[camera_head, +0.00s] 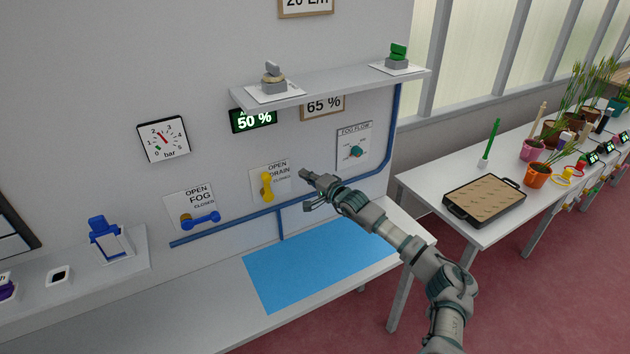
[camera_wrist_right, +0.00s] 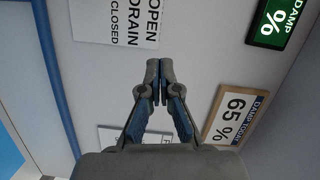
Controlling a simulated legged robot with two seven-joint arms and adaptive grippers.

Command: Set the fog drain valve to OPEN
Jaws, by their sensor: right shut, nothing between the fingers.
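The drain valve has a yellow lever (camera_head: 267,187) on a white plate (camera_head: 284,184) marked OPEN, DRAIN and CLOSED on the wall. The lever stands about upright, pointing up toward the OPEN word. My right gripper (camera_head: 306,175) is to the right of the plate, apart from the lever. In the wrist view its fingers (camera_wrist_right: 153,68) are shut together and empty. The drain plate (camera_wrist_right: 118,22) is at the top there; the lever is outside that view. My left gripper is not in view.
A blue fog lever (camera_head: 203,218) lies sideways to the left. A fog flow dial (camera_head: 355,151) is to the right. A shelf (camera_head: 330,86) juts out above. A blue pipe (camera_head: 235,227) runs below the valves. The blue mat (camera_head: 310,263) on the bench is clear.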

